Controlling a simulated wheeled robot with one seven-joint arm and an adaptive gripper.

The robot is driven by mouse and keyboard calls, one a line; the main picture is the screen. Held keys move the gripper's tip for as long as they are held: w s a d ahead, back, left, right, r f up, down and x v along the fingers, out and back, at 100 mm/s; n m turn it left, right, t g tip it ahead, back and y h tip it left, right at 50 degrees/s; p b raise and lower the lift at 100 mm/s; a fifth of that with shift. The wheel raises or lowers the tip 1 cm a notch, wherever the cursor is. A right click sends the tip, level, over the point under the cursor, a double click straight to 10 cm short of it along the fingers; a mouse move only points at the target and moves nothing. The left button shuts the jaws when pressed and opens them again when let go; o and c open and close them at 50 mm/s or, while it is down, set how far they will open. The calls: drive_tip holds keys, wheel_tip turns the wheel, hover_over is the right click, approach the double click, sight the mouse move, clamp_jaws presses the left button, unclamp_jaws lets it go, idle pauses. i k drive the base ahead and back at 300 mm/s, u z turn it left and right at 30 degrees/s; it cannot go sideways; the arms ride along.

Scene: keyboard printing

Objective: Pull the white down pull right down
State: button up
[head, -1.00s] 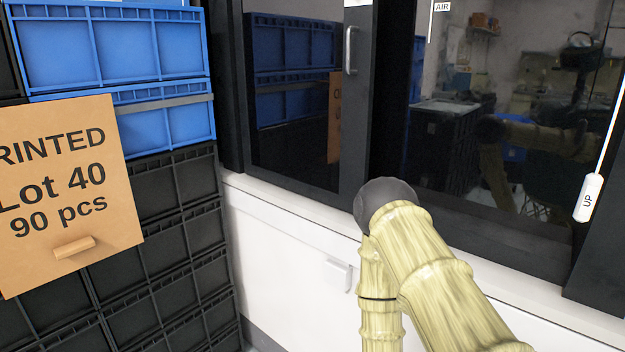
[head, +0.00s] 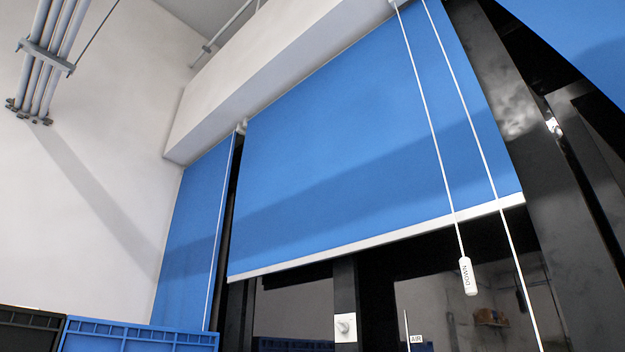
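The white down pull (head: 467,275) is a small cylinder marked DOWN. It hangs on a thin white cord from the top of a blue roller blind (head: 370,150), just below the blind's white bottom bar (head: 390,232). Dark window glass is behind it. A second white cord (head: 490,180) runs down to the right of it and leaves the picture at the bottom; its end is out of view. My gripper and arm are not in view.
Another blue blind (head: 190,230) hangs at the left and part of one (head: 585,40) at the upper right. Blue crates (head: 135,336) stand at the lower left. A white switch plate (head: 345,310) is on the dark frame. Pipes (head: 48,65) run up the wall.

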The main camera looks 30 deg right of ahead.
sight(470, 285)
drive_tip(key=z, duration=0.35)
drive_tip(key=k, duration=0.95)
drive_tip(key=z, duration=0.7)
